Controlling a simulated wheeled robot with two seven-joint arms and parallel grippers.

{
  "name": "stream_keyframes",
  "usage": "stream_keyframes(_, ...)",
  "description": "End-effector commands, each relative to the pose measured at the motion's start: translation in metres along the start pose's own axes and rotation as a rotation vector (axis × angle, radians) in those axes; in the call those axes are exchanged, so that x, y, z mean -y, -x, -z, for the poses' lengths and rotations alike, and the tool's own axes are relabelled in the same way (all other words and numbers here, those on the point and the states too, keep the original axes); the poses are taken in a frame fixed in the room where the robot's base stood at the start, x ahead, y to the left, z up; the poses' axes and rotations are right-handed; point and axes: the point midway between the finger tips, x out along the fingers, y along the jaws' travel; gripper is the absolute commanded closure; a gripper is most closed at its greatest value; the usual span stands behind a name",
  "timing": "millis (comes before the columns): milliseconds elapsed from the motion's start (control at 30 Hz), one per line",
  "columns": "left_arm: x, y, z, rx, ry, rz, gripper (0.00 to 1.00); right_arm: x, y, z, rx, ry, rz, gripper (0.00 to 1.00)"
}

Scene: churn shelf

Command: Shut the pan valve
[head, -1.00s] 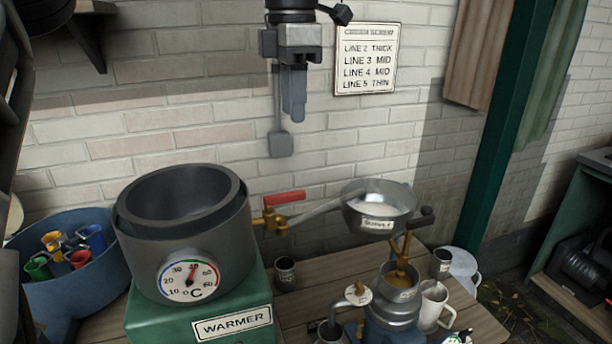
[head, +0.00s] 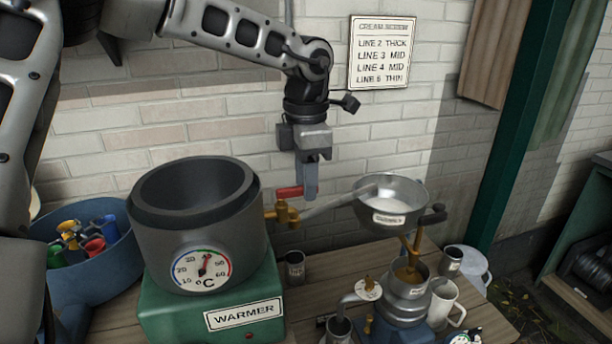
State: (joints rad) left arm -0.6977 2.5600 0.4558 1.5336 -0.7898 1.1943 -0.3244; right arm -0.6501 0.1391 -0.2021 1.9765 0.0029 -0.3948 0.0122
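The pan valve is a brass tap (head: 284,214) on the right side of the grey pan (head: 200,228). Its red handle (head: 289,192) points right, roughly along the spout (head: 335,203) that slopes to the metal bowl (head: 391,206). White liquid shows in the bowl. My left gripper (head: 310,194) hangs fingers down, its tips at or just beside the handle's right end. I cannot tell whether they touch it. The fingers overlap from this side, so their opening does not show. My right gripper is out of view.
The pan, with a dial, sits on the green warmer (head: 205,308). The separator (head: 404,295) stands below the bowl, near a small dark cup (head: 295,267) and a white jug (head: 443,303). A blue tub (head: 95,275) holds coloured cups at left.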

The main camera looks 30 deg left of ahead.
Motion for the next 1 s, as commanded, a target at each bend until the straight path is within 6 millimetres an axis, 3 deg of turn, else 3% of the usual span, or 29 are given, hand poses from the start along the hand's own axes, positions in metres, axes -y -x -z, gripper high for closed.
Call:
stream_keyframes(133, 0.0, 0.0, 0.0, 0.0, 0.0, 0.0, 0.67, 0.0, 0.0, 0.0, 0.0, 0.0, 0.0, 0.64)
stream_keyframes(233, 0.0, 0.0, 0.0, 0.0, 0.0, 0.0, 0.95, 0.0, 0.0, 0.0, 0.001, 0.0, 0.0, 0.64)
stream_keyframes(267, 0.0, 0.0, 0.0, 0.0, 0.0, 0.0, 1.0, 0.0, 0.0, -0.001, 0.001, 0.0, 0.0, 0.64)
stream_keyframes(667, 0.002, 0.0, 0.0, 0.0, -0.039, -0.001, 1.0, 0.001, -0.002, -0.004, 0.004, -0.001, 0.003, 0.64)
stream_keyframes(1000, 0.011, -0.001, 0.001, 0.001, -0.263, -0.002, 1.0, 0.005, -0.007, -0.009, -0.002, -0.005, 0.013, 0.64)
